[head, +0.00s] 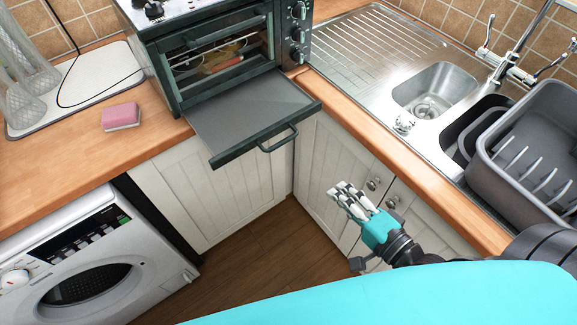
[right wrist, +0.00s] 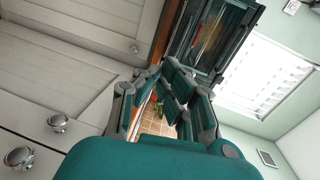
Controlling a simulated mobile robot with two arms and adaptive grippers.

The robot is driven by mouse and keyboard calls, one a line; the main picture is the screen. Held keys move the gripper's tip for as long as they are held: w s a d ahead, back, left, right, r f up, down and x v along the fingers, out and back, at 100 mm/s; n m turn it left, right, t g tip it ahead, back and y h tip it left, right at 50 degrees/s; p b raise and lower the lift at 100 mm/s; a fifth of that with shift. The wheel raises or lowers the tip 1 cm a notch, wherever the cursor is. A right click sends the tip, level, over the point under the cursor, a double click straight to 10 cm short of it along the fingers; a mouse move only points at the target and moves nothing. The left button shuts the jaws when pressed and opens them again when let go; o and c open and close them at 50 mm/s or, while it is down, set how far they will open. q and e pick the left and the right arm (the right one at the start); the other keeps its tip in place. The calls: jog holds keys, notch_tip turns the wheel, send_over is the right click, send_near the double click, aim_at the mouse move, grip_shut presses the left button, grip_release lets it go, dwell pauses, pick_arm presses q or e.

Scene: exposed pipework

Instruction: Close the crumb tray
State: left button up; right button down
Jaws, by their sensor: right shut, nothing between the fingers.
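The toaster oven (head: 225,50) stands on the wooden counter at the back, with a glass front and knobs on its right side. Its dark crumb tray (head: 250,112) is pulled far out below the door and juts past the counter edge, with a handle (head: 278,138) on its front. My right gripper (head: 350,193) is shut and empty, in front of the white cabinet doors, below and to the right of the tray, not touching it. In the right wrist view the gripper (right wrist: 170,85) points up toward the oven (right wrist: 212,45). My left gripper is not in view.
A steel sink (head: 435,90) with a grey dish rack (head: 535,140) is at the right. A pink sponge (head: 121,117) and a white draining mat (head: 100,80) with glasses lie on the left counter. A washing machine (head: 90,260) stands below. The space before the tray is clear.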

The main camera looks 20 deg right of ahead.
jog(key=a+r+p+x, duration=0.1)
jog(key=r+p+x, duration=0.2)
jog(key=x, duration=1)
jog(key=shift+w+p, duration=0.45)
jog(key=shift+a, duration=0.1)
jog(key=p, duration=0.1)
send_near(255, 105)
jog(key=shift+w+f, duration=0.15)
jog(key=shift+f, duration=0.4)
jog(key=x, duration=0.6)
jog(key=r+b+x, duration=0.1)
jog(key=x, duration=0.2)
jog(key=shift+w+a, duration=0.25)
jog(key=shift+w, duration=0.15)
jog(key=shift+w+r, duration=0.1)
jog(key=shift+w, duration=0.1)
jog(key=shift+a, duration=0.1)
